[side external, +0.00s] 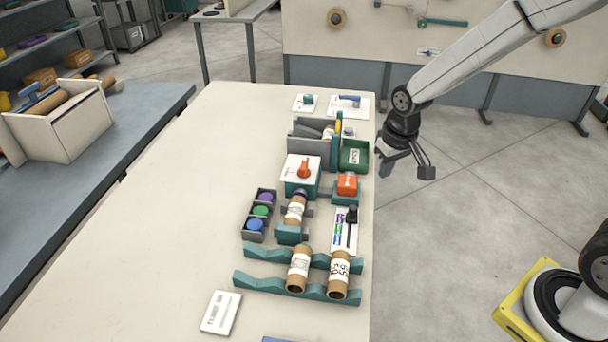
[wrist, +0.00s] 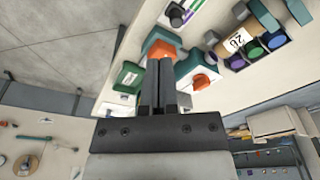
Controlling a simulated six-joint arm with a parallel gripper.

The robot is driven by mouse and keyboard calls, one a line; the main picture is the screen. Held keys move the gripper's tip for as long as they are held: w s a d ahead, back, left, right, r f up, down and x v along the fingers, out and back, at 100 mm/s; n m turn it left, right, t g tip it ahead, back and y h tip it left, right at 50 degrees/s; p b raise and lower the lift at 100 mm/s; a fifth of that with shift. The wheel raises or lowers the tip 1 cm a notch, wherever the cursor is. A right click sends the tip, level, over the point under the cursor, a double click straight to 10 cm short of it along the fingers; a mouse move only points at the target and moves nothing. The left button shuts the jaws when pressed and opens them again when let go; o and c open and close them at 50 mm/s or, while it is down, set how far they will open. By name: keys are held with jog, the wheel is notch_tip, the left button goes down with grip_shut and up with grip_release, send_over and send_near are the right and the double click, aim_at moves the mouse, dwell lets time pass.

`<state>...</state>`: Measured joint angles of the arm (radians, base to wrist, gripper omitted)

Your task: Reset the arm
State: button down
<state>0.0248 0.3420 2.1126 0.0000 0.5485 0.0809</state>
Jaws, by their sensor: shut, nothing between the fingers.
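My gripper (side external: 404,160) hangs in the air just off the right edge of the pale table (side external: 180,210), level with the green tray. In the wrist view, its two dark fingers (wrist: 160,75) lie together, shut, with nothing between them. The winder on the table has a white-topped box with an orange knob (side external: 304,170), an orange button block (side external: 347,184) and a panel with a black slider (side external: 350,218). A labelled cardboard tube (side external: 295,211) lies across a green holder below the box.
Two labelled tubes (side external: 299,270) (side external: 339,275) rest on green cradles (side external: 262,284) near the front. A three-bin holder (side external: 248,234) holds purple, green and blue pieces. A green tray (side external: 354,156) stands near the table's right edge. A white card (side external: 221,313) lies at front left. The table's left part is clear.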

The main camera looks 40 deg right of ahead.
jog(key=s+a+n+t, duration=0.1)
jog(key=s, duration=1)
jog(key=shift+s+r, duration=0.3)
jog(key=shift+r, duration=0.05)
dwell(0.7)
